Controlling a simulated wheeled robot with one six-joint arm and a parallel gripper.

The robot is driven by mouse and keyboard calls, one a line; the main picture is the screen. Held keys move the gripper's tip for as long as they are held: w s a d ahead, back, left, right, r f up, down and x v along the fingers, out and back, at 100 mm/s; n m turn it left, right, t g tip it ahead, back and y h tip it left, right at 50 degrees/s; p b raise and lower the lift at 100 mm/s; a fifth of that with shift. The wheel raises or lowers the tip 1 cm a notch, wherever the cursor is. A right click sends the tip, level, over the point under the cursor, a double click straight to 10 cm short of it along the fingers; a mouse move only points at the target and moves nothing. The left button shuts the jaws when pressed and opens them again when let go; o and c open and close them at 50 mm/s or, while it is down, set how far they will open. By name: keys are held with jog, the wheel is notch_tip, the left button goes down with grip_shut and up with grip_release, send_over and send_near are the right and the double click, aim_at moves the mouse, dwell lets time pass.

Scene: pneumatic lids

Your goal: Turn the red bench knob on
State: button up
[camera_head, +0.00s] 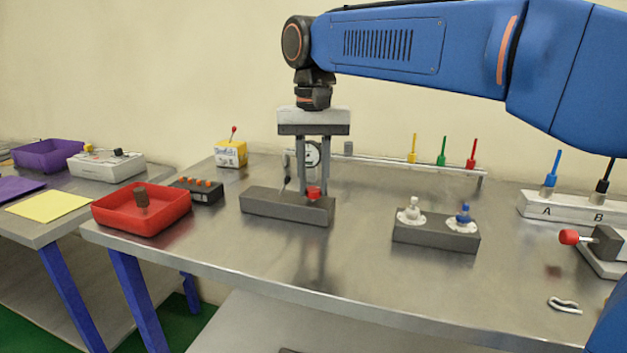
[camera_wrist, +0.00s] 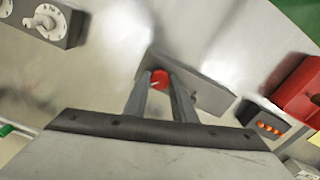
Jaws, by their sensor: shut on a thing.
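The red bench knob (camera_head: 314,192) sits on the right part of a dark grey block (camera_head: 270,206) on the metal bench. It also shows in the wrist view (camera_wrist: 160,78), between the fingertips. My gripper (camera_head: 314,188) points straight down over the block, and its two fingers (camera_wrist: 161,84) are shut on the red knob. A pale mark shows on the knob in the wrist view. A small grey lever (camera_head: 286,172) stands upright on the same block, just left of my fingers. The fingers hide part of the knob.
A red tray (camera_head: 140,222) and a dark box with orange buttons (camera_head: 197,191) stand to the left. A grey block with a white and a blue knob (camera_head: 436,236) stands to the right. A rail with colored levers (camera_head: 390,159) runs behind. The bench front is mostly clear.

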jog(key=n, duration=0.4)
jog(key=shift+n, duration=0.4)
jog(key=n, duration=0.4)
jog(key=shift+n, duration=0.3)
jog(key=n, duration=0.4)
jog(key=shift+n, duration=2.3)
jog(key=o, duration=1.1)
jog(key=shift+c, duration=0.2)
